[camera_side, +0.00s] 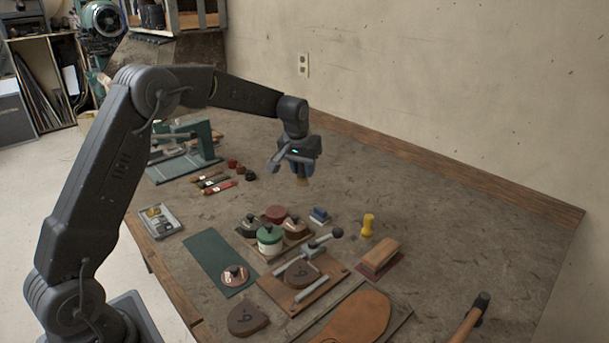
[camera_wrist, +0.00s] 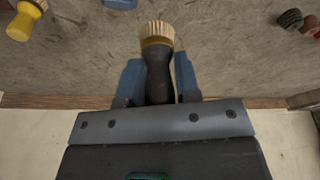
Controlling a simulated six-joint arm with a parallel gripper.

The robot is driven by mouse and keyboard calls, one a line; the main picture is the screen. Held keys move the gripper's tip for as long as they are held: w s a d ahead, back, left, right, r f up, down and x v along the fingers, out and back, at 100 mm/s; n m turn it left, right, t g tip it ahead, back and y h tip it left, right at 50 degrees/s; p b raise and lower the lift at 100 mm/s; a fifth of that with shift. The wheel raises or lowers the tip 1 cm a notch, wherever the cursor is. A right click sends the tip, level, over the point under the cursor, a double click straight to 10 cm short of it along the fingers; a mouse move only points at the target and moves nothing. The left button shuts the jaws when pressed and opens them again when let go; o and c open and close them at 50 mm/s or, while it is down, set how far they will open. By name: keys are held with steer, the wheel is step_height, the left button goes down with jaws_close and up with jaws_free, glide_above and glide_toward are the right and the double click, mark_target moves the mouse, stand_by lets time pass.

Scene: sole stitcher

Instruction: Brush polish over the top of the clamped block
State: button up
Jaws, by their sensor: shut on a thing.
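My gripper (camera_side: 298,166) is raised above the middle of the bench, behind the polish jars. It is shut on a dark-handled brush; in the wrist view my gripper (camera_wrist: 160,90) has a blue finger on each side of the handle, and the pale bristles of the brush (camera_wrist: 157,32) point away from the wrist. In the side view the bristle end of the brush (camera_side: 302,181) shows just below the fingers. The clamped block (camera_side: 302,274) is brown with a dark mark, held on a wooden clamp board (camera_side: 283,292) under a metal bar, well below and in front of my gripper.
Jars stand on a small board: green and white (camera_side: 269,238), red-brown (camera_side: 277,214) and others. A lid (camera_side: 235,276) lies on a green mat (camera_side: 211,254). A loose brown block (camera_side: 248,318), yellow-handled tool (camera_side: 368,225), sanding block (camera_side: 379,257) and hammer (camera_side: 470,320) lie around the clamp.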

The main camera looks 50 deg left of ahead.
steer(key=shift+s+a+f+g, duration=0.6)
steer(key=shift+s+f, duration=0.25)
steer(key=shift+f, duration=0.2)
steer(key=shift+s+a+f+g, duration=0.6)
steer(key=shift+s+f, duration=0.25)
steer(key=shift+f, duration=0.25)
steer(key=shift+s+a+f+g, duration=0.5)
steer(key=shift+s+f+g, duration=0.3)
steer(key=shift+f, duration=0.25)
steer(key=shift+f, duration=0.55)
step_height(320, 180, up, 7)
stand_by(0.5)
stand_by(0.4)
steer(key=s+d+r+m+h, duration=0.1)
steer(key=s+d+r+m, duration=0.15)
steer(key=s+d, duration=0.65)
steer(key=s+d+r+m+h, duration=0.15)
steer(key=s+d+m, duration=0.25)
steer(key=d, duration=0.8)
steer(key=shift+n+y, duration=0.25)
steer(key=shift+y, duration=0.2)
steer(key=shift+f, duration=2.05)
